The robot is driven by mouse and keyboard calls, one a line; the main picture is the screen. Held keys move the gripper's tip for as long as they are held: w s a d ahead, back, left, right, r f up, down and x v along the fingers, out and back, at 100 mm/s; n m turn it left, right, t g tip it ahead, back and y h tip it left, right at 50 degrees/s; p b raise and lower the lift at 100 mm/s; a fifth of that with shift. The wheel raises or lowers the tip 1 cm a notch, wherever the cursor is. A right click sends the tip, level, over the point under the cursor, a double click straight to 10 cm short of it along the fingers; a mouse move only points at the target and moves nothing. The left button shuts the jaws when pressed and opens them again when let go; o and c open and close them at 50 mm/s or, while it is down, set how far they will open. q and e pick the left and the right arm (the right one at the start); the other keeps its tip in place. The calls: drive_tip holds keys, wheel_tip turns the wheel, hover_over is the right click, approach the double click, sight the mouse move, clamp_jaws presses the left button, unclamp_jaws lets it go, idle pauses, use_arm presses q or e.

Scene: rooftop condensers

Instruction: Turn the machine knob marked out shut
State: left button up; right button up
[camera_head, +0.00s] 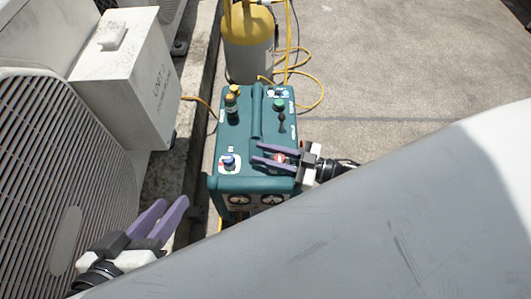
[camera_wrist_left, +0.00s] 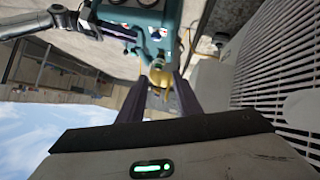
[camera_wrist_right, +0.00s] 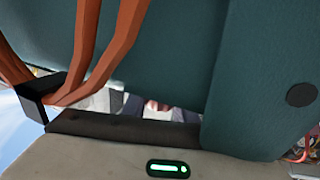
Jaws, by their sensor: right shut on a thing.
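The teal machine (camera_head: 256,115) stands on the ground in the middle of the head view; its near side also shows in the right wrist view (camera_wrist_right: 250,70). My right gripper (camera_head: 258,153) reaches in from the right over its top panel. Its purple fingers are shut on a red knob (camera_head: 279,157) at the near right corner, largely covered by them. A blue knob (camera_head: 229,161) sits on a white plate at the near left corner. The markings are too small to read. My left gripper (camera_head: 172,202) is open and empty, left of and below the machine.
A yellow-topped tank (camera_head: 247,45) with yellow hoses stands behind the machine. A white unit box (camera_head: 125,80) and a slatted condenser (camera_head: 60,160) fill the left. Gauges (camera_head: 272,200) are on the machine's front. Open concrete (camera_head: 400,70) lies to the right.

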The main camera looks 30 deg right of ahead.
drive_tip(key=shift+r+m+t+h+p, duration=0.2)
drive_tip(key=shift+m+t+h+p, duration=0.2)
drive_tip(key=shift+t+h, duration=0.1)
drive_tip(key=h, duration=0.1)
drive_tip(key=m+t+p, duration=0.1)
drive_tip(key=m+t+h, duration=0.1)
drive_tip(key=shift+w+d+h+p, duration=0.25)
drive_tip(key=shift+d+h+p, duration=0.05)
drive_tip(key=shift+w+d+f+m+t+h, duration=0.1)
drive_tip(key=shift+d+m+t+h, duration=0.1)
drive_tip(key=shift+m+t+h, duration=0.3)
drive_tip(key=shift+w+d+f+m+t+h, duration=0.1)
drive_tip(key=shift+d+m+t+h, duration=0.1)
drive_tip(key=shift+m+h, duration=0.45)
use_arm(q)
drive_tip(key=f, duration=0.1)
drive_tip(key=a+f+g+y, duration=0.1)
drive_tip(key=shift+s+a+f+y, duration=0.15)
drive_tip(key=shift+a+f+y, duration=0.15)
use_arm(e)
drive_tip(key=shift+n, duration=0.25)
drive_tip(key=o, duration=1)
drive_tip(key=shift+o, duration=0.2)
